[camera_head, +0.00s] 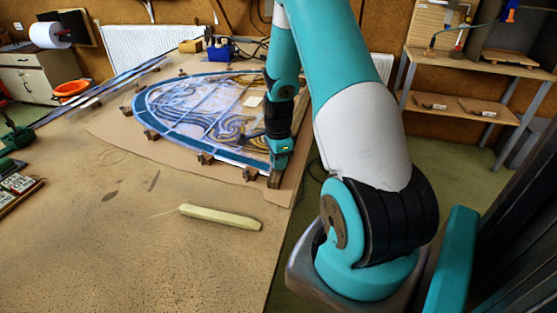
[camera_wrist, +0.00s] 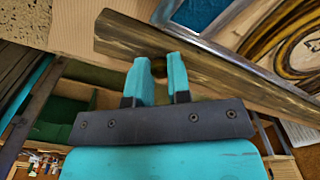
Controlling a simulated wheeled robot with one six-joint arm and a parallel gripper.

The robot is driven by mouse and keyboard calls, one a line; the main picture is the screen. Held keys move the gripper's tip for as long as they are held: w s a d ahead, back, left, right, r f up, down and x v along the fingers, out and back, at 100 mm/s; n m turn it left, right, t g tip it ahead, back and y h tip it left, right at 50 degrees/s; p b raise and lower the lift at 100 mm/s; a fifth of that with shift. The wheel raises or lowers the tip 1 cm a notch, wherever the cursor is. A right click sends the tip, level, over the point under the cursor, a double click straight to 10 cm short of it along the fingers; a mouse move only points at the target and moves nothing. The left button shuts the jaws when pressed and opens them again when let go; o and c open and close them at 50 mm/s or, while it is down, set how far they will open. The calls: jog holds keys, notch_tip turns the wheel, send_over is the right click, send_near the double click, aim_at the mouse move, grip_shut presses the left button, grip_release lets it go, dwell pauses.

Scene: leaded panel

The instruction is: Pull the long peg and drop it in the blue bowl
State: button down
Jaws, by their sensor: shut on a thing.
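My gripper (camera_wrist: 160,75) is shut at the straight right edge of the arched leaded panel (camera_head: 190,104), which lies on the table. In the wrist view, a small dark piece (camera_wrist: 159,68) shows between the fingers, against a long brown wooden bar (camera_wrist: 215,70). It looks like a peg, but its length is hidden. In the head view, my gripper (camera_head: 278,152) is low over the panel's near right corner, above a wooden block end (camera_head: 275,179). A blue container (camera_head: 220,51) stands at the back of the table; I cannot tell whether it is a bowl.
Several wooden blocks, one of them a block (camera_head: 205,158), line the panel's edge. A pale bar (camera_head: 220,217) lies on the front of the table. Shelves (camera_head: 465,100) stand at the right. The front table is mostly clear.

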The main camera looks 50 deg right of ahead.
jog(key=shift+r+p, duration=1.3)
jog(key=shift+r, duration=0.4)
notch_tip(320, 180, up, 5)
jog(key=p, duration=0.4)
